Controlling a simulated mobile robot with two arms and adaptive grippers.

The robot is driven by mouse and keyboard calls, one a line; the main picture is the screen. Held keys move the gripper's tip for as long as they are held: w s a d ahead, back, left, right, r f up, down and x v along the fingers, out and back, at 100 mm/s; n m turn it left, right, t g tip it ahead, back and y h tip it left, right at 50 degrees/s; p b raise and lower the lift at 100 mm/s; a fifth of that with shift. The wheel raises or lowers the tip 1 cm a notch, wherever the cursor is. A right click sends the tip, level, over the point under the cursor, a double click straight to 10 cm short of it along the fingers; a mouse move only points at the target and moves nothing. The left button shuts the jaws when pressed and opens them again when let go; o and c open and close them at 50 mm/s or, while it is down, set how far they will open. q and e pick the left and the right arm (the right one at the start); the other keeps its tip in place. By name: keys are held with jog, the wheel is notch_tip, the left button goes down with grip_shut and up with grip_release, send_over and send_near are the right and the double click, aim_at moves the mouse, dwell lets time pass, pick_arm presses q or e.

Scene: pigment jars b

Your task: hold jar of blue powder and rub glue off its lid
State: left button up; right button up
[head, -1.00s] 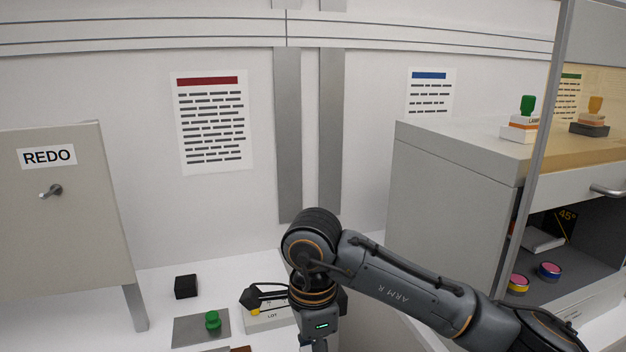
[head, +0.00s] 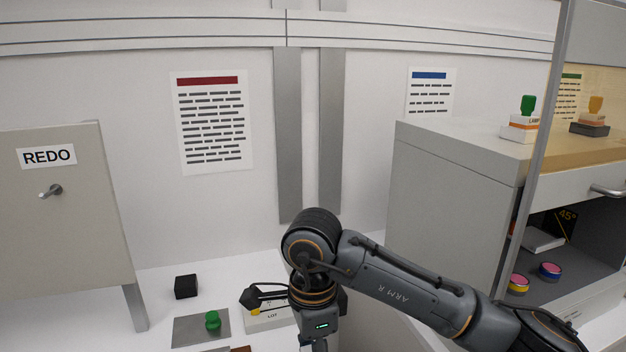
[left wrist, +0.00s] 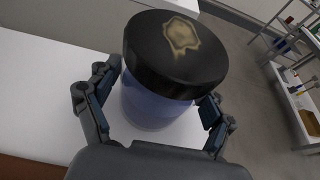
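The jar of blue powder (left wrist: 155,105) shows in the left wrist view, with a wide black lid (left wrist: 150,60). A tan, uneven glue patch (left wrist: 180,37) lies on top of the lid. My left gripper (left wrist: 160,105) has its fingers on opposite sides of the jar, close against it below the lid, and appears shut on it. The head view shows neither the jar nor my left arm.
On the counter (head: 165,275) are a black cube (head: 186,286) and a green knobbed piece (head: 212,321) on a grey plate (head: 188,333). A REDO panel (head: 90,200) stands left. A grey cabinet (head: 450,190) at right holds small pink-topped pots (head: 549,270).

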pick_arm(q)
jog(key=c, duration=1.1)
jog(key=shift+c, duration=0.2)
